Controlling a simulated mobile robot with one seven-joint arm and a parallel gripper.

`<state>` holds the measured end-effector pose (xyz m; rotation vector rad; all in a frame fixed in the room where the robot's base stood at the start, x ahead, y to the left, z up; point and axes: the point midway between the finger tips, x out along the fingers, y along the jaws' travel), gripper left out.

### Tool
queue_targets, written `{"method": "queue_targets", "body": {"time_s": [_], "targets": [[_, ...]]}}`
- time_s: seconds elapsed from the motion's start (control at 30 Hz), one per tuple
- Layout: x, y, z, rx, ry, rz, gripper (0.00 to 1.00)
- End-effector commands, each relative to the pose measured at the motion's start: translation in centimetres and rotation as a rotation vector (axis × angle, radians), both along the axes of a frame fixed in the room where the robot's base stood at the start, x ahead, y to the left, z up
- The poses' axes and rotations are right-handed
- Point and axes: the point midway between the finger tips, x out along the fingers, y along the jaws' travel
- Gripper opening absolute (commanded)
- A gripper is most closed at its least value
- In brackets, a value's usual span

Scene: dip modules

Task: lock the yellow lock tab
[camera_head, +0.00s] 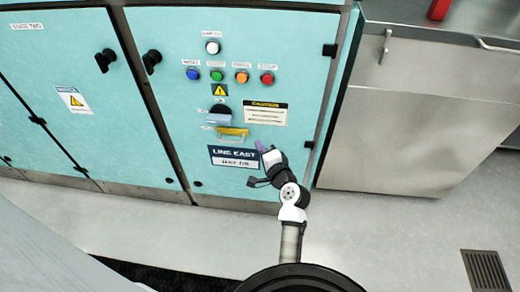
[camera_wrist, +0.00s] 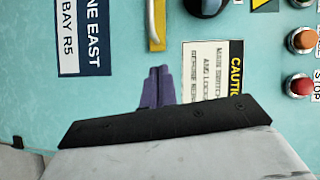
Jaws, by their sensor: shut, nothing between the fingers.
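The yellow lock tab (camera_head: 233,131) is on the teal cabinet front, just below a black rotary switch with a grey-blue lever (camera_head: 219,119). In the wrist view a yellow strip of the tab (camera_wrist: 157,42) shows at the top edge, with a grey bar beside it; the rest is cut off. My gripper (camera_head: 261,147) has purple fingers and is to the right of and a little below the tab, apart from it. In the wrist view the purple fingers of my gripper (camera_wrist: 158,86) are together and empty, in front of bare teal panel.
The LINE EAST sign (camera_head: 234,156) is below the tab and the yellow CAUTION label (camera_head: 266,113) is to its right. A row of coloured buttons (camera_head: 230,76) is above. A steel cabinet (camera_head: 410,135) stands at the right.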

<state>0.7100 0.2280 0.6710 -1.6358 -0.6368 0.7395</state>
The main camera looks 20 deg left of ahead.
Motion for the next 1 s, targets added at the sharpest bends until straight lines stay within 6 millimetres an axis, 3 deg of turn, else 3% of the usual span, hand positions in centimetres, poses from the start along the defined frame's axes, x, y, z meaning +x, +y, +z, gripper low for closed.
{"method": "queue_targets", "body": {"time_s": [0.1,0.4,1.0], "targets": [[-2.3,-2.8,0.0,-0.002,0.001,-0.005,0.0],[-5.6,-6.6,0.8,-0.001,0.0,-0.005,0.0],[-6.3,-7.3,1.1,-0.001,0.0,-0.002,0.0]]}}
